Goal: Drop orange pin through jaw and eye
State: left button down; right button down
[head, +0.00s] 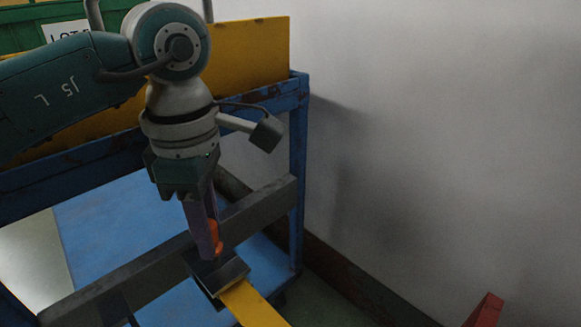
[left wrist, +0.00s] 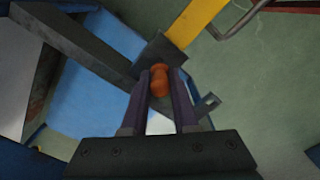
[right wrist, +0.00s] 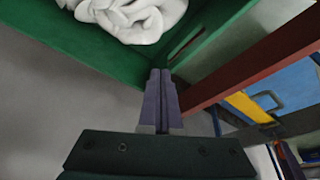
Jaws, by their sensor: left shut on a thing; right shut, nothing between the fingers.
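My left gripper (head: 211,248) points down and is shut on the orange pin (head: 217,238). In the left wrist view the orange pin (left wrist: 159,80) sits between the two purple fingertips. Directly below is a dark grey metal jaw (head: 232,274), with the yellow bar (head: 254,307) running out of it to the lower right. The jaw (left wrist: 160,52) also shows beyond the fingertips in the left wrist view. The pin's lower end and any eye are hidden, so I cannot tell whether the pin touches the jaw. My right gripper (right wrist: 160,75) is shut and empty.
The jaw is at a grey beam (head: 150,262) across a blue cart (head: 297,180) with a yellow panel (head: 250,55). A pale wall (head: 440,130) stands at right. White fabric (right wrist: 130,15) lies in a green crate (right wrist: 90,50) near my right gripper.

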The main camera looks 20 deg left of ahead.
pick_arm(q)
jog(key=shift+f+b, duration=1)
jog(key=shift+f, duration=0.45)
jog(key=c, duration=0.6)
grip_release()
notch_tip(320, 180, up, 10)
jog(key=p, duration=0.5)
jog(key=shift+p, duration=0.3)
